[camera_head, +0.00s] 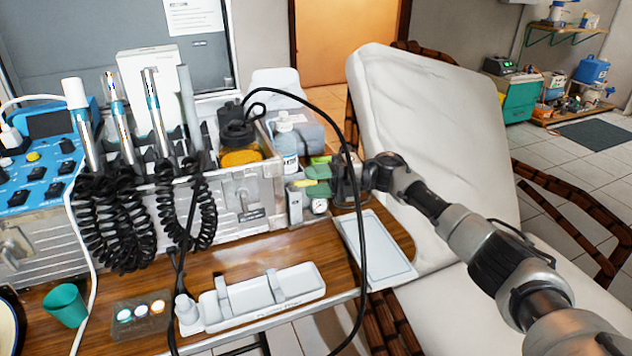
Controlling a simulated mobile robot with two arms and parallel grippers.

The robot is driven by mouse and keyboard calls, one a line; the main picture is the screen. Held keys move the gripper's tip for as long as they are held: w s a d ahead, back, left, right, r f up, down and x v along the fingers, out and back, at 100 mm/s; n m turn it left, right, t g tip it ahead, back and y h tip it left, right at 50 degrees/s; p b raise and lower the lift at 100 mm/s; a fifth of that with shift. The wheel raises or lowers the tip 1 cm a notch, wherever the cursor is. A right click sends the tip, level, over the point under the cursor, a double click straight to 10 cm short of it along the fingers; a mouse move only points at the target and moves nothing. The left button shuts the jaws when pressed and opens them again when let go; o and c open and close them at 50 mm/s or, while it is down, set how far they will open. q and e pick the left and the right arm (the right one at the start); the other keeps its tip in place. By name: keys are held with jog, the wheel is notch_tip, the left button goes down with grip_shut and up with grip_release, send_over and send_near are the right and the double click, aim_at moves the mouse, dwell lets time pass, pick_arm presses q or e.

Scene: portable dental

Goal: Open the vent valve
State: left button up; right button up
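A small grey unit with a round pressure gauge (319,206) stands at the right end of the metal dental case. Green and yellow parts (318,172) show just above the gauge; I cannot tell which of them is the vent valve. My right gripper (330,183) comes in from the right and is right at these green parts. Its fingers are small and dark here, so I cannot tell whether they are open or touch anything. My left gripper is not in view.
The metal case (240,205) holds several handpieces with coiled black cords. A black cable (362,240) loops down in front of the gauge unit's right side. A white tray (375,248) lies at the table's right edge, beside the reclined white chair (430,130). A white holder (262,297) lies in front.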

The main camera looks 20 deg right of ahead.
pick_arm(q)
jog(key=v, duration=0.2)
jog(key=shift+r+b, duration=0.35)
pick_arm(e)
jog(key=s+d, duration=0.1)
jog(key=d, duration=0.9)
jog(key=shift+s+d, duration=0.15)
jog(key=shift+d, duration=0.25)
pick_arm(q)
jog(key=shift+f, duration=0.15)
